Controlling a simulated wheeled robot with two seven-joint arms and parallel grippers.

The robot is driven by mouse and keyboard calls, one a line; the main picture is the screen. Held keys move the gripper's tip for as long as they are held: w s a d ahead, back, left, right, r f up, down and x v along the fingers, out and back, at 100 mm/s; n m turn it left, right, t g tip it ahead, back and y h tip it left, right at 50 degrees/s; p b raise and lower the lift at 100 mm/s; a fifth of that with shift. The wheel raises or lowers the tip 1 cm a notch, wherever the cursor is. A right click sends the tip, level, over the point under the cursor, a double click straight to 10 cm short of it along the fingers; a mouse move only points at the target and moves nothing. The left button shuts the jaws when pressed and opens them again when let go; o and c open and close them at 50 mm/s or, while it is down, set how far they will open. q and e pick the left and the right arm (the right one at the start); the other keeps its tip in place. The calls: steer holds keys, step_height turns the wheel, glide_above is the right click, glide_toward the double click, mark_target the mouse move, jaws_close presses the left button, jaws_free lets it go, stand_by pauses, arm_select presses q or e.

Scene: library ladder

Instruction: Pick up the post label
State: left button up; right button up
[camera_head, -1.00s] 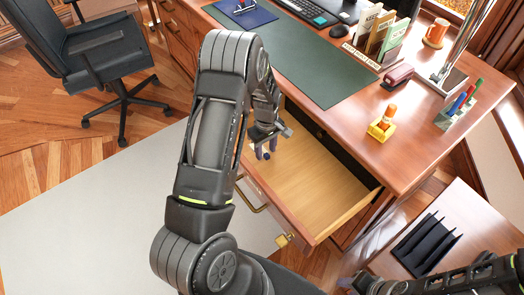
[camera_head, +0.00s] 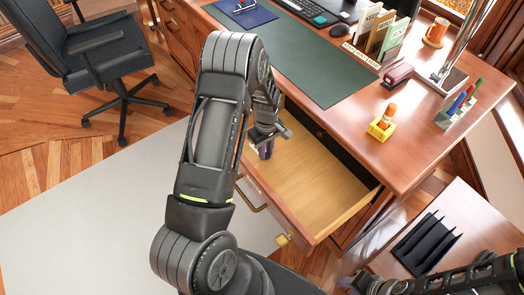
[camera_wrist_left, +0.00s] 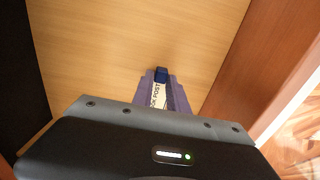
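The post label (camera_wrist_left: 157,97) shows in the left wrist view as a white strip with dark letters ending in "POST" and a dark blue part at its far end. It is between the purple fingers of my left gripper (camera_wrist_left: 161,88), which look closed on it, low in the open drawer. In the head view my left gripper (camera_head: 265,151) reaches into the left part of the drawer (camera_head: 318,180); the label is mostly hidden there. My right arm shows at the lower right; its gripper (camera_head: 350,284) is only partly visible and its opening is unclear.
The drawer's walls stand close around the left gripper; its right part is bare. A black rack (camera_head: 425,245) stands at the lower right.

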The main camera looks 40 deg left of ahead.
arm_select(q)
jaws_close()
steer(key=shift+r, duration=0.1)
step_height(320, 180, up, 10)
stand_by(0.7)
stand_by(0.4)
